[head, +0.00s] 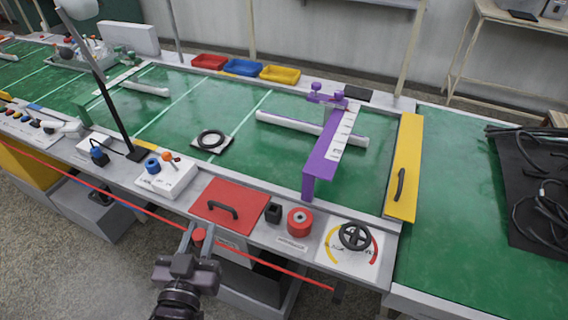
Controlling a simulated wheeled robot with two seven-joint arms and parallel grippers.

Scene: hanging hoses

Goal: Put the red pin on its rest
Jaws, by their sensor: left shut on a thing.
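My left gripper (199,242) comes in from the bottom, in front of the bench's near edge. It is shut on a small red piece with a round top (199,233), which looks like the red pin. The lower part of the pin is hidden between the fingers. The pin is apart from the bench top, left of and nearer than the red panel. No part is clearly marked as the rest; a small black square block (273,212) and a red round piece with a grey centre (299,221) stand right of the panel. My right gripper is not in view.
A red panel with a black handle (230,205) lies on the near ledge. A thin red line (120,193) runs slantwise along the bench front, close to the gripper. A black handwheel (355,236) and a white box (166,178) flank this area. A purple bracket (325,158) stands behind.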

